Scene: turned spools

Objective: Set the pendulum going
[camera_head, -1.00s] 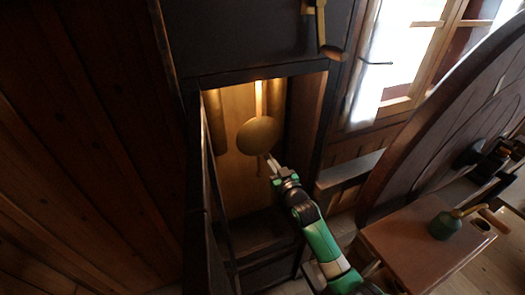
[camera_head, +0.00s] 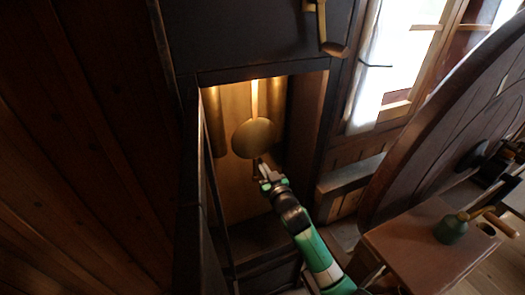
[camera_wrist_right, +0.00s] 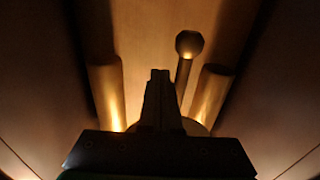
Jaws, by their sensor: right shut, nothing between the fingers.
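The pendulum's round brass bob (camera_head: 253,138) hangs on a lit rod (camera_head: 255,97) inside the open case. My right gripper (camera_head: 262,168) is inside the case, just below and slightly right of the bob. Its shut, empty fingertips also show in the right wrist view (camera_wrist_right: 158,82). There, a short rod with a faceted knob (camera_wrist_right: 189,44) stands close to the right of the fingers. The bob shows only as a sliver behind the gripper. I cannot tell whether the fingers touch the pendulum. My left gripper is not in view.
Brass cylinders (camera_head: 214,120) hang in the case on both sides of the pendulum. The dark case frame (camera_head: 318,140) closely bounds the opening. To the right are a large wooden wheel-like shape (camera_head: 420,140) and a small table (camera_head: 410,245) with a green can (camera_head: 450,230).

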